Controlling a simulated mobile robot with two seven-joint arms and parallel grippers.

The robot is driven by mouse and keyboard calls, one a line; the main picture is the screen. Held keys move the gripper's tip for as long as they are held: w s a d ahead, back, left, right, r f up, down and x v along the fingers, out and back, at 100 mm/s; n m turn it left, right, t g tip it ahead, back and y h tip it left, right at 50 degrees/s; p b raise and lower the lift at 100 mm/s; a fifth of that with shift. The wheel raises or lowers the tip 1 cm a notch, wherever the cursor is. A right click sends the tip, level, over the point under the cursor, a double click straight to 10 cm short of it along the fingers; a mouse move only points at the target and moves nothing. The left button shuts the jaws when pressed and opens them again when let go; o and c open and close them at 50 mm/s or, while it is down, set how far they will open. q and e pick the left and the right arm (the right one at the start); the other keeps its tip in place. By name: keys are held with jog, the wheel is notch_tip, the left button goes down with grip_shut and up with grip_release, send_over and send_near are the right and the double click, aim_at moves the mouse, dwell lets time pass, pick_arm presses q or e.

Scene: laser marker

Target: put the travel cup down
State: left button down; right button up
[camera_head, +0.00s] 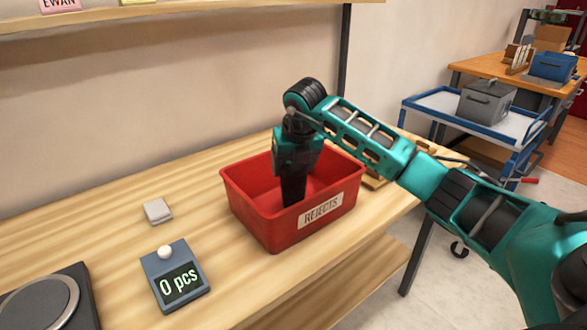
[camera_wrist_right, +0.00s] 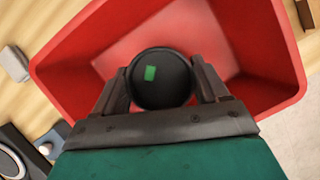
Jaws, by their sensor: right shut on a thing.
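The travel cup (camera_wrist_right: 160,82) shows in the right wrist view as a dark round top with a small green patch. My right gripper (camera_wrist_right: 162,90) is shut on it, one finger on each side. In the head view my right gripper (camera_head: 293,190) points down into a red bin (camera_head: 290,232) labelled REJECTS. The cup is over or inside the bin; I cannot tell whether it touches the bin floor. In the head view I cannot make out the cup apart from the dark gripper. My left gripper is not in view.
The bin stands on a wooden bench (camera_head: 110,235). A counter (camera_head: 178,280) reading "0 pcs", a small grey block (camera_head: 157,210) and a scale-like device (camera_head: 45,300) are to its left. A blue trolley (camera_head: 430,105) with a grey box (camera_head: 486,102) stands behind right.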

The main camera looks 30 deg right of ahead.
jog(key=shift+f, duration=0.45)
jog(key=shift+f, duration=0.15)
jog(key=o, duration=0.7)
